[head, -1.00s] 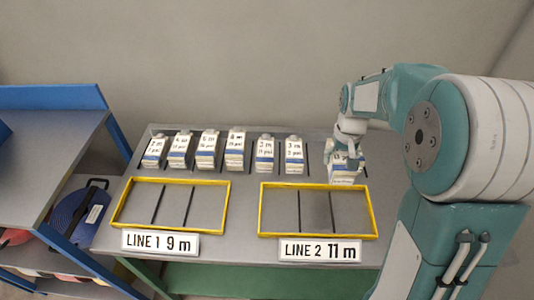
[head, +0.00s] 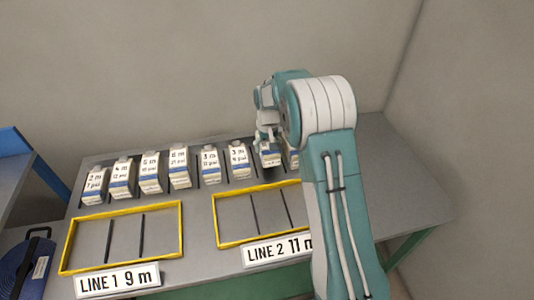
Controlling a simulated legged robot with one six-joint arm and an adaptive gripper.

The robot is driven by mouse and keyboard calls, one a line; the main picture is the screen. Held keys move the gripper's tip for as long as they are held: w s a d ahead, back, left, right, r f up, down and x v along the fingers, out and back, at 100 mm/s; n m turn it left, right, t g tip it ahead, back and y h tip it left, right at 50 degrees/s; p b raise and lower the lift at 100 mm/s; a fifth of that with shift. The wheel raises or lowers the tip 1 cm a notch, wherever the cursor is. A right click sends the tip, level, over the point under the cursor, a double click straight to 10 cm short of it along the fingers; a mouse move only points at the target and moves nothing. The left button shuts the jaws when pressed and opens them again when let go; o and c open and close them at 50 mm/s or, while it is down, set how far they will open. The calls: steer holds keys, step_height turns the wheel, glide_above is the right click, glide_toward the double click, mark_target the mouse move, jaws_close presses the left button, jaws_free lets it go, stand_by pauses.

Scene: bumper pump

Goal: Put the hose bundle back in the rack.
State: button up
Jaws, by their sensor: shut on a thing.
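My gripper (head: 267,142) is at the right part of the row on the grey table, partly hidden by my own arm. It is shut on a white hose bundle (head: 270,158) with a dark blue band, whose label I cannot read. The held bundle is in line with the row, just right of a 3 m bundle (head: 240,160). I cannot tell whether it rests on the table or hangs a little above it. The rack row also holds bundles marked 2 m (head: 93,187), 4 m (head: 122,180), 5 m (head: 151,173), 6 m (head: 180,168) and another 3 m (head: 210,165).
A white piece (head: 292,158) shows beside my arm, mostly hidden. Yellow frames for LINE 1 (head: 182,230) and LINE 2 (head: 216,222) look empty where visible; my arm covers the right end of LINE 2. The table's right side (head: 400,190) is clear. A blue coil (head: 25,272) is at lower left.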

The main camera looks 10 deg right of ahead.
steer(key=shift+w+f, duration=0.3)
steer(key=shift+f, duration=1.55)
steer(key=shift+f, duration=0.1)
steer(key=o, duration=1.1)
